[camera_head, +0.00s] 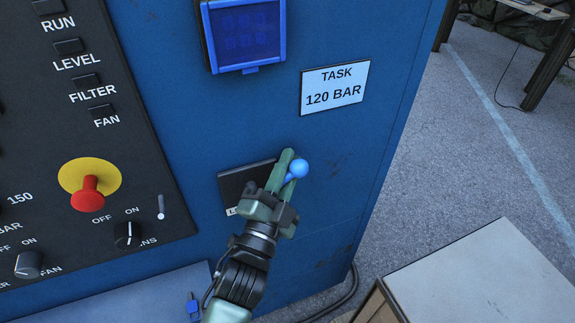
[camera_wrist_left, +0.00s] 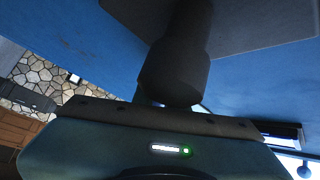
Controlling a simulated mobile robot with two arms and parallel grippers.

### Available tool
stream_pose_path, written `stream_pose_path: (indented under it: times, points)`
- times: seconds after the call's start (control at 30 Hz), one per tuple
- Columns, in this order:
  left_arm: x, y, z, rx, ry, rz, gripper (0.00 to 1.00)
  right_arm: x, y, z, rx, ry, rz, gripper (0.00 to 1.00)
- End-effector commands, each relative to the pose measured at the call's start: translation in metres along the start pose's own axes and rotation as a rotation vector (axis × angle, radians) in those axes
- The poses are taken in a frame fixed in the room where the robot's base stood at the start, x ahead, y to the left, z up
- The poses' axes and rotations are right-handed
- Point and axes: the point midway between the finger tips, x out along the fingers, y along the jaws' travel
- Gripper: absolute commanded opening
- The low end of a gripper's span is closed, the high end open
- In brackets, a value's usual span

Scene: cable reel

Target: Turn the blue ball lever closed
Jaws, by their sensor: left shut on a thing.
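The blue ball lever (camera_head: 300,168) is on the front of the blue cabinet, at the right of a dark plate (camera_head: 240,184) whose label is mostly covered. My left gripper (camera_head: 288,172) is shut on the lever, with its green fingers around it just left of the ball. The ball sticks out to the right of the fingers. The lever's shaft and pivot are hidden behind my gripper. The left wrist view is dark and close to the blue panel, and the ball cannot be made out there. My right gripper is in neither view.
A black control panel (camera_head: 130,190) with a red stop button (camera_head: 88,195) and knobs is at the left. A blue-framed display (camera_head: 243,30) and a "TASK 120 BAR" sign (camera_head: 335,88) are above. A pale-topped box (camera_head: 480,280) stands at lower right. Grey floor is open beyond.

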Motion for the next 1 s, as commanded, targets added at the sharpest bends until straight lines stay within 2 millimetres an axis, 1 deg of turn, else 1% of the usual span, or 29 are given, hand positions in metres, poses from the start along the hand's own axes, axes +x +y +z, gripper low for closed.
stream_pose_path:
  times: [0.03,0.07,0.1,0.17,0.2,0.47,0.57,0.67,0.9,1.0]
  points:
    - [0.001,-0.001,-0.007,-0.004,0.016,-0.005,0.0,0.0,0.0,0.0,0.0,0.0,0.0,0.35]
    - [0.001,-0.001,-0.007,-0.004,0.016,-0.005,0.0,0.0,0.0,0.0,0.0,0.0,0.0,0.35]
    - [0.001,-0.002,-0.007,-0.004,0.016,-0.005,0.16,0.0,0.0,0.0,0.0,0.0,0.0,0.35]
    - [0.001,-0.002,-0.007,-0.003,0.016,-0.006,0.33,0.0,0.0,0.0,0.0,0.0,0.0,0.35]
    - [0.001,-0.002,-0.007,-0.003,0.016,-0.005,0.35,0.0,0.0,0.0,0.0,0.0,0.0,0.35]
    - [0.0,-0.001,-0.004,-0.001,0.009,-0.003,0.35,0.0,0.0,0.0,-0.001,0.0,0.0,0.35]
    - [-0.004,0.0,-0.003,0.0,0.008,-0.002,0.35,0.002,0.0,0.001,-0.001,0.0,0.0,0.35]
    - [-0.017,0.002,-0.002,0.0,0.007,0.0,0.35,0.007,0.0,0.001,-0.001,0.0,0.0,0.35]
    - [-0.059,0.003,-0.005,-0.002,0.011,-0.001,0.35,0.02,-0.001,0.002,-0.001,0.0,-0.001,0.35]
    - [-0.07,0.002,-0.006,-0.001,0.012,-0.002,0.35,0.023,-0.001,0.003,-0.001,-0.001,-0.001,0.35]
